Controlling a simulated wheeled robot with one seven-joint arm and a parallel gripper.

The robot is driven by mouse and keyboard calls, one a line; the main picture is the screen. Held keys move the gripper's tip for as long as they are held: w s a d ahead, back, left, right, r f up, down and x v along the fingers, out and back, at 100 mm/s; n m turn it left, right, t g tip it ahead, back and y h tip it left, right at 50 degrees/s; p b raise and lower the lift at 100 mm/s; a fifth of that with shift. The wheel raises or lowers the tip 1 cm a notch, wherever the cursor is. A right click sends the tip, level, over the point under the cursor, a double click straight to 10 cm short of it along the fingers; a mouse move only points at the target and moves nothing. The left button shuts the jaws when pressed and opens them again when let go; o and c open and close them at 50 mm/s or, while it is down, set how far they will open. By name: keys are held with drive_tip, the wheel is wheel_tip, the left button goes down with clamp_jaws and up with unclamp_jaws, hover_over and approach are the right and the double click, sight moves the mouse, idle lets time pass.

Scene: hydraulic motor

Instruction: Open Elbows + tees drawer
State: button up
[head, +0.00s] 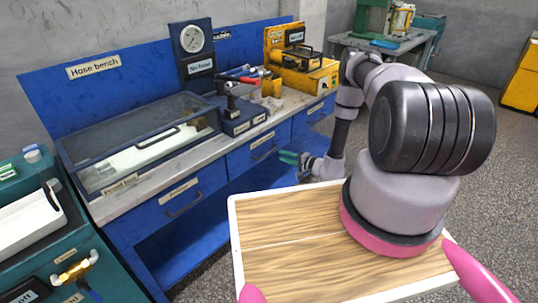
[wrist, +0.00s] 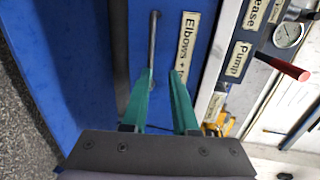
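The Elbows + tees drawer is a blue drawer front whose label (wrist: 187,45) is partly visible in the wrist view. Its grey bar handle (wrist: 153,45) stands left of the label there. In the head view it appears to be the middle drawer (head: 240,160) under the bench, and it looks closed. My gripper (wrist: 162,75) has two green fingers, set apart with nothing seen between them. The left fingertip overlaps the near end of the handle; I cannot tell whether they touch. In the head view my gripper (head: 290,158) is just right of this drawer's handle.
Another labelled drawer (head: 180,195) is to the left, with a further one to the right. The benchtop (head: 150,190) carries a glass-lidded case, a pump with a red lever (wrist: 295,70) and a gauge (head: 192,39). My wooden tray is in front; grey floor is open on the right.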

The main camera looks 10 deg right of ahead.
sight(268, 153)
drive_tip(key=shift+h, duration=0.3)
drive_tip(key=x, duration=0.3)
drive_tip(key=f+x, duration=0.1)
drive_tip(key=x, duration=0.6)
drive_tip(key=shift+f, duration=0.25)
clamp_jaws()
idle(0.9)
